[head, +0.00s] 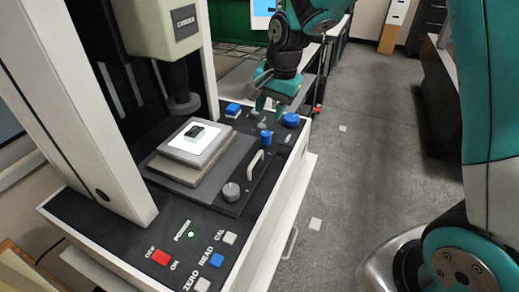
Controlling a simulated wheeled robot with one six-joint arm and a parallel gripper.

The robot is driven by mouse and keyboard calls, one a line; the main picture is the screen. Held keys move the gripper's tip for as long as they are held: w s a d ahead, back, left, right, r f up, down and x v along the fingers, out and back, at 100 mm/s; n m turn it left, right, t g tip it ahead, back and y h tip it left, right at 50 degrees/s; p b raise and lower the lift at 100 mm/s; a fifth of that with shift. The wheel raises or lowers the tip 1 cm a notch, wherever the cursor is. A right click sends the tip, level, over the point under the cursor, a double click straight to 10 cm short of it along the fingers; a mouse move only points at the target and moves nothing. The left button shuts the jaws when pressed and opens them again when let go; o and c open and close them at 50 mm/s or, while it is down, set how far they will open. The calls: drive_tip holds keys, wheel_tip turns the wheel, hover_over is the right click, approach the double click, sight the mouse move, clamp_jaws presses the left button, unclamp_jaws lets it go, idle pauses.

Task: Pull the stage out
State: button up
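The stage is a dark sliding plate (219,194) carrying a stepped grey block with a bright white top (193,143), and a small dark part (194,132) sits on it. A pale bar handle (256,165) stands at the stage's right front edge. My gripper (269,108) points down above the machine's deck, behind the handle and apart from it.
A camera column (179,82) hangs over the stage. A blue knob (291,119), a blue post (266,138) and a grey knob (231,191) stand near the handle. A red switch (161,257) and several buttons are on the front panel. Open floor (345,180) lies right of the machine.

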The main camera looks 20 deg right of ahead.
sight(258, 154)
drive_tip(key=f+p, duration=0.1)
drive_tip(key=f, duration=0.4)
drive_tip(key=w+a+f+p, duration=0.1)
drive_tip(key=f, duration=0.4)
drive_tip(key=w+a+f+p, duration=0.1)
drive_tip(key=f, duration=0.4)
clamp_jaws()
